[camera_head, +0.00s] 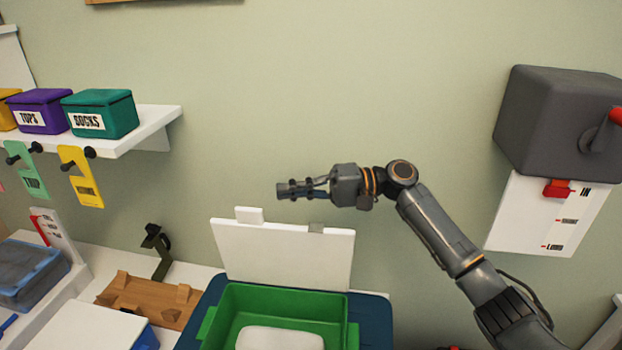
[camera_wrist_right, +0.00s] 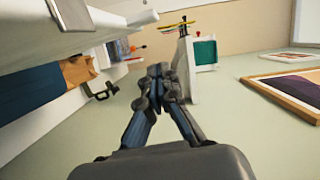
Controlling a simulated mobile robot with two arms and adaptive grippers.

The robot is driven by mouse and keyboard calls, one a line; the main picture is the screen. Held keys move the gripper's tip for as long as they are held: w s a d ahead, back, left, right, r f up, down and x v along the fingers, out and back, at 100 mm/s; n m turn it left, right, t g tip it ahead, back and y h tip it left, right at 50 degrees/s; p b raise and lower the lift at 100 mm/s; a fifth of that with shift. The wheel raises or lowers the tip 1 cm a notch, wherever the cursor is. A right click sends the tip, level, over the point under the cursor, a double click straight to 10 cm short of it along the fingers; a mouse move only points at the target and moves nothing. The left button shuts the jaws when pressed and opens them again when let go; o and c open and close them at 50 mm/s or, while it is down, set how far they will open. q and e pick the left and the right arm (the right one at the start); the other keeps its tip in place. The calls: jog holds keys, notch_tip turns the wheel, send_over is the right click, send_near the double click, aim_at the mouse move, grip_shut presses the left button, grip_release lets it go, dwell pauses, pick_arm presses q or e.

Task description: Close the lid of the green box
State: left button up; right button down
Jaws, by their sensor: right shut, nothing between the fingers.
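The green box (camera_head: 340,302) stands at the bottom centre of the head view, with a white item (camera_head: 280,339) inside it. Its white lid (camera_head: 285,255) stands upright, open, at the back of the box, with a small white tab (camera_head: 249,215) on its top edge. My right gripper (camera_head: 282,190) is shut and empty. It is above the lid's top edge in the head view and points left, apart from the lid. The right wrist view also shows its closed fingers (camera_wrist_right: 160,75). My left gripper is not in view.
A white shelf (camera_head: 155,120) at the left holds a teal box labelled SOCKS (camera_head: 100,112) and a purple box (camera_head: 40,110). A wooden piece (camera_head: 150,298) lies left of the green box. A grey box with a red handle (camera_head: 550,120) hangs on the wall at right.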

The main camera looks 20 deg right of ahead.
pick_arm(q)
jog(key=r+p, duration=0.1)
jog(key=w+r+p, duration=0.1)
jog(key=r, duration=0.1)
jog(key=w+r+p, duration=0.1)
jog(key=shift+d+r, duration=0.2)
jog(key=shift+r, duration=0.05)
pick_arm(e)
jog(key=a, duration=0.1)
jog(key=s+a, duration=0.1)
jog(key=a, duration=0.1)
jog(key=s+a, duration=0.1)
jog(key=a, duration=0.1)
jog(key=shift+s+f, duration=0.1)
jog(key=shift+f, duration=0.2)
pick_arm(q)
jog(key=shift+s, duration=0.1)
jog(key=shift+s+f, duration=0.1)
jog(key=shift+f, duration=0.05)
